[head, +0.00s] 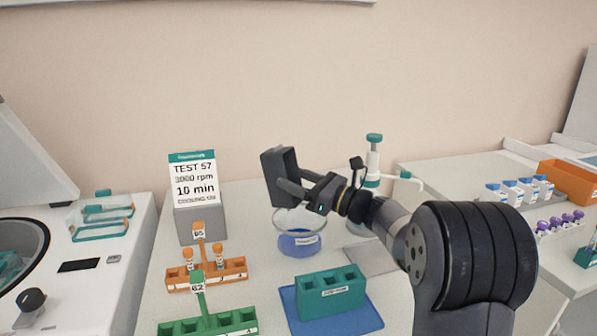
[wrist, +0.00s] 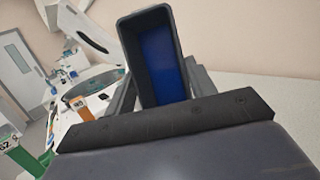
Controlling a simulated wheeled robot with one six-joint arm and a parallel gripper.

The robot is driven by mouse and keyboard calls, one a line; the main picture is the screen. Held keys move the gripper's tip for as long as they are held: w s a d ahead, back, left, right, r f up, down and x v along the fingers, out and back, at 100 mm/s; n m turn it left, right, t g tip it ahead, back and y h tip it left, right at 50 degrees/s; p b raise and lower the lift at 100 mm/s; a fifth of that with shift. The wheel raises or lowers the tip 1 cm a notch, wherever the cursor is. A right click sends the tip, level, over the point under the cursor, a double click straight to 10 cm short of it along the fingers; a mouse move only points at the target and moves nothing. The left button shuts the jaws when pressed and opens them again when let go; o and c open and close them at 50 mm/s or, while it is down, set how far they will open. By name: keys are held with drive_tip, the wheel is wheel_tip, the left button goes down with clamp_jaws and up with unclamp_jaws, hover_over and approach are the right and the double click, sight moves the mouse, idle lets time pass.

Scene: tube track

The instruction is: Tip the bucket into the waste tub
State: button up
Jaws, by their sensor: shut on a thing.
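The bucket (head: 279,176) is a dark grey rectangular box, held in the air above and a little left of the waste tub in the head view. It looks tilted there. The wrist view shows the bucket (wrist: 128,50) from its open end, with blue inside; I cannot tell whether that is liquid or lining. My gripper (head: 286,190) is shut on the bucket, and its fingers (wrist: 160,88) lie along both sides in the wrist view. The waste tub (head: 301,243) is a clear round vessel with blue contents and a label, on the bench below. Its upper rim is partly hidden by my gripper.
An orange rack (head: 206,275) and a green rack (head: 207,325) stand left of the tub. A teal block (head: 330,293) on a blue mat is in front. A dispenser bottle (head: 373,155) is close behind my wrist. A grey sign stand (head: 202,222) is back left.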

sight(278, 174)
drive_tip(key=shift+w+a+r+g+h+p, duration=0.35)
drive_tip(key=shift+h+p, duration=0.4)
drive_tip(key=shift+p, duration=1.6)
drive_tip(key=shift+w+a+r+g+h+p, duration=0.1)
drive_tip(key=shift+a+g+h+p, duration=0.45)
drive_tip(key=shift+p, duration=1.85)
drive_tip(key=shift+w+a+r+g+h+p, duration=0.2)
drive_tip(key=shift+g+h+p, duration=0.55)
drive_tip(key=shift+p, duration=1.6)
drive_tip(key=h+p, duration=0.1)
drive_tip(key=p, duration=0.2)
drive_tip(key=h+p, duration=0.1)
drive_tip(key=p, duration=0.1)
drive_tip(key=shift+w+a+r+g+p, duration=0.15)
drive_tip(key=shift+w+a+g+p, duration=0.1)
drive_tip(key=shift+p, duration=0.15)
drive_tip(key=h+p, duration=0.1)
drive_tip(key=p, duration=0.2)
drive_tip(key=shift+a+g, duration=0.1)
drive_tip(key=shift+g, duration=0.2)
drive_tip(key=shift+p, duration=0.9)
